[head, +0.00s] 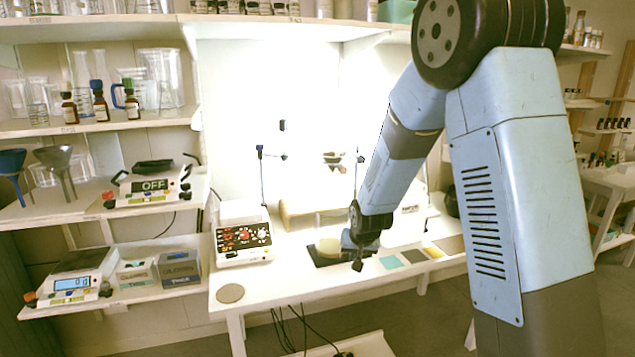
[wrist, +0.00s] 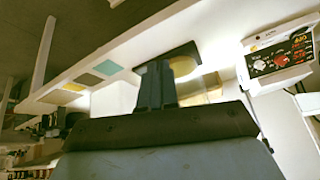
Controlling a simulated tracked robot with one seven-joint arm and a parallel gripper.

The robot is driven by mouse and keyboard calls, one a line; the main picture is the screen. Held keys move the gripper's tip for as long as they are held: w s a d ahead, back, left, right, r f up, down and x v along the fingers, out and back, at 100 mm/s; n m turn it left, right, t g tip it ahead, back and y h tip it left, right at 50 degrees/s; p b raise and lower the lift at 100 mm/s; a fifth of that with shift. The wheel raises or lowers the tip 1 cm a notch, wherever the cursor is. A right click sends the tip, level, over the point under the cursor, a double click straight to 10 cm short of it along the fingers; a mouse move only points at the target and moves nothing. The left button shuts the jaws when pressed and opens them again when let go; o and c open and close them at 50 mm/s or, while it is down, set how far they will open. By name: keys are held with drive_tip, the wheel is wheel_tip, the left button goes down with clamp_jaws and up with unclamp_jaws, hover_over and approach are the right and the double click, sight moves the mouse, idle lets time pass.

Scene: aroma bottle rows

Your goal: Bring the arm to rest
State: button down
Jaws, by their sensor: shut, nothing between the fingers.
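My gripper (head: 358,264) hangs at the end of my blue-grey arm, low over the front part of the white workbench (head: 300,285) in the head view. Its fingers point down and are shut with nothing between them. In the wrist view my gripper (wrist: 157,70) shows as two dark fingers side by side. A dark square plate (head: 325,258) with a pale round thing (head: 329,245) on it is just left of the gripper. I cannot tell whether the fingers touch anything.
A control box with red knobs (head: 243,243) stands left on the bench, with a round brown disc (head: 230,293) in front. Coloured square tiles (head: 390,262) lie right of the gripper. Shelves with glassware, funnels and scales (head: 72,285) stand at left. Cables hang below the bench.

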drive_tip(key=s+d+r, duration=0.4)
drive_tip(key=s+r, duration=0.3)
drive_tip(key=r, duration=0.2)
drive_tip(key=s+d+r, duration=0.4)
drive_tip(key=s+r, duration=0.3)
drive_tip(key=r, duration=0.2)
drive_tip(key=s+d+r, duration=0.2)
drive_tip(key=s+r, duration=0.1)
drive_tip(key=s, duration=0.6)
drive_tip(key=s+d+r+h, duration=0.1)
drive_tip(key=s+d+r, duration=0.2)
drive_tip(key=s, duration=0.7)
drive_tip(key=shift+s+r, duration=0.2)
drive_tip(key=shift+s, duration=0.05)
